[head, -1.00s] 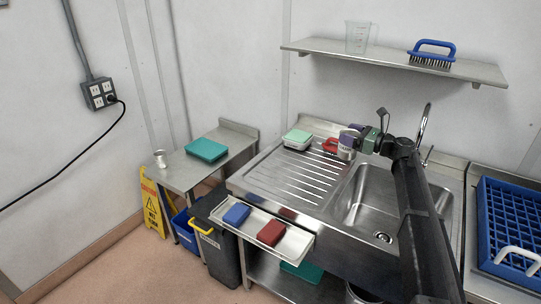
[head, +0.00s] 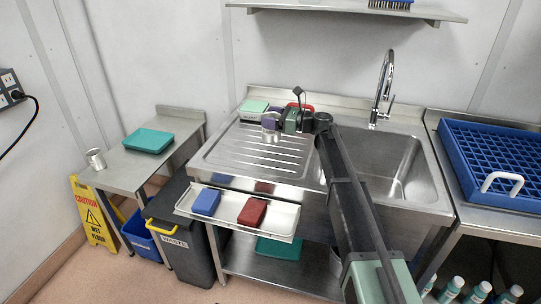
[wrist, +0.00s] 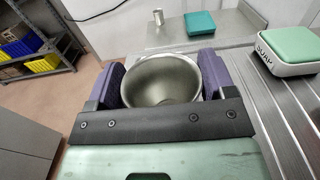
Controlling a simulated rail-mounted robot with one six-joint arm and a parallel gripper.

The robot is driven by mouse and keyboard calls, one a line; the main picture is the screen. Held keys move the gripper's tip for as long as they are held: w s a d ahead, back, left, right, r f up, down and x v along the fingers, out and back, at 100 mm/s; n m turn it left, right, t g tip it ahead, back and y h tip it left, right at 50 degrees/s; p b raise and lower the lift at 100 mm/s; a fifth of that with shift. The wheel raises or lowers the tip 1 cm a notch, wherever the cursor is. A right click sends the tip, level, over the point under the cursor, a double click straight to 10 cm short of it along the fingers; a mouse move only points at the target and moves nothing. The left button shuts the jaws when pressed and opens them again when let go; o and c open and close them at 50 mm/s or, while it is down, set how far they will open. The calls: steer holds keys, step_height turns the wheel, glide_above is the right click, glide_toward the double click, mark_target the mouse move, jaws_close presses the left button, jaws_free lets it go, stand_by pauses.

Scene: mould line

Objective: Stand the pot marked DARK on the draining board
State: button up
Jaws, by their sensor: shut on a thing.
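A round metal pot (head: 271,136) is held in my gripper (head: 270,123), over the ribbed draining board (head: 232,154) left of the sink. In the wrist view I look into its open, empty-looking mouth (wrist: 160,80), between the two purple jaw pads. The pot looks about upright. No mark on it can be read now, and I cannot tell whether its base touches the board. A second metal pot (head: 96,159) stands on the small side table (head: 125,177) at the left.
A white holder with a green pad (head: 254,106) and a red item (head: 300,106) stand at the board's back. A white tray (head: 285,222) with blue and red blocks juts out in front. The sink (head: 385,170) is at right. The board's left part is clear.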

mark_target(271, 135)
step_height(271, 135, down, 8)
steer(key=b, duration=0.5)
steer(key=shift+a+b, duration=0.1)
steer(key=shift+b, duration=0.3)
steer(key=shift+r+p, duration=0.25)
steer(key=shift+p, duration=0.05)
steer(key=shift+f, duration=0.2)
steer(key=o, duration=1)
steer(key=shift+r, duration=0.35)
steer(key=v, duration=1.2)
steer(key=shift+f, duration=0.15)
